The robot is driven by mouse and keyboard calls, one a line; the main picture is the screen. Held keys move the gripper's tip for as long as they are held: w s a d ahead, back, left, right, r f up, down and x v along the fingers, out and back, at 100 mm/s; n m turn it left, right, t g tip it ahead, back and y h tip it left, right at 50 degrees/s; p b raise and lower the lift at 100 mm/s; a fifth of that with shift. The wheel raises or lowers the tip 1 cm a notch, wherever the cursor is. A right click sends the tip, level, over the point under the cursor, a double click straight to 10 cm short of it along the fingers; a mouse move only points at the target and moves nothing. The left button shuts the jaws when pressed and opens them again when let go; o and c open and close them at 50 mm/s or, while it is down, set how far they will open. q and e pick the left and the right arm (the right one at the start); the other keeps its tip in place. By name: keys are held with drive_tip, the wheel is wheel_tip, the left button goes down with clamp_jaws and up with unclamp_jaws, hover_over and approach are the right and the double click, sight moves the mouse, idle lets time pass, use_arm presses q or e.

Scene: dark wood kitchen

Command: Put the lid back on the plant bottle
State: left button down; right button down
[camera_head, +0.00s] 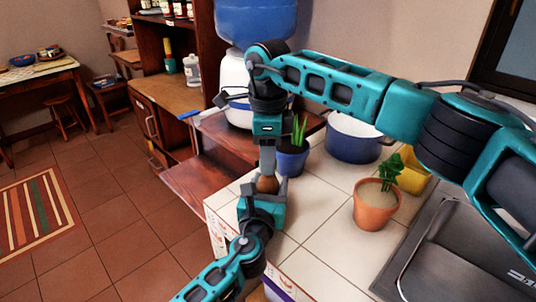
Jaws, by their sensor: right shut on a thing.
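My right gripper (267,168) points down over the near-left part of the tiled counter. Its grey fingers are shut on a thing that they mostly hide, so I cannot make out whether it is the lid. A small brown rounded thing (267,184) shows right below these fingertips; I cannot tell whether it is the plant bottle or its lid. My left gripper (263,190) comes up from below, with a grey finger on each side of the brown thing. I cannot tell whether these fingers press on it.
A blue pot with a spiky plant (291,160) stands close behind the grippers. A terracotta pot (376,212), a blue-and-white pot (352,140), a yellow container (414,175) and the sink (465,250) lie to the right. A water dispenser (238,75) stands behind. White tiles (318,205) are clear.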

drive_tip(key=m, duration=1.1)
drive_tip(key=shift+m, duration=0.3)
drive_tip(key=c, duration=0.7)
unclamp_jaws()
drive_tip(key=shift+r, duration=2.25)
drive_tip(key=shift+c, duration=0.4)
drive_tip(key=r+n, duration=0.1)
drive_tip(key=n, duration=0.2)
drive_tip(key=shift+r+n, duration=0.4)
drive_tip(key=r+n, duration=0.1)
drive_tip(key=n, duration=0.2)
drive_tip(key=shift+r+n, duration=0.35)
drive_tip(key=shift+n, duration=0.05)
